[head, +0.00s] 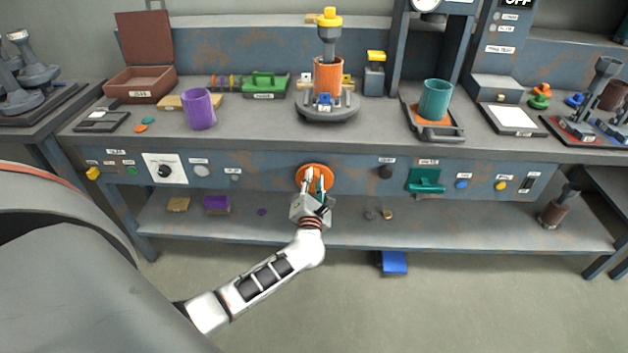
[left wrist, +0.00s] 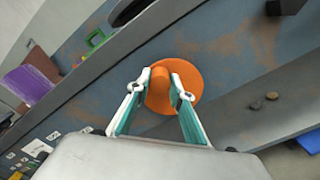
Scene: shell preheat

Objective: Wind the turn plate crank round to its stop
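The turn plate crank is an orange disc (head: 322,172) on the bench's front panel, below the turn plate. In the left wrist view the orange crank disc (left wrist: 187,78) carries a raised orange grip (left wrist: 159,88). My left gripper (head: 314,184) is at the crank, its two fingers on either side of that grip; they appear to close on it. The grey round turn plate (head: 328,110) stands on the bench top, with an orange cylinder (head: 327,77) and a yellow-topped grey tool (head: 328,20) upright on it. My right gripper is not in view.
A purple cup (head: 199,108) and a green block (head: 265,84) stand left of the turn plate. A teal cup (head: 435,98) stands right. A lower shelf (head: 340,232) lies beneath.

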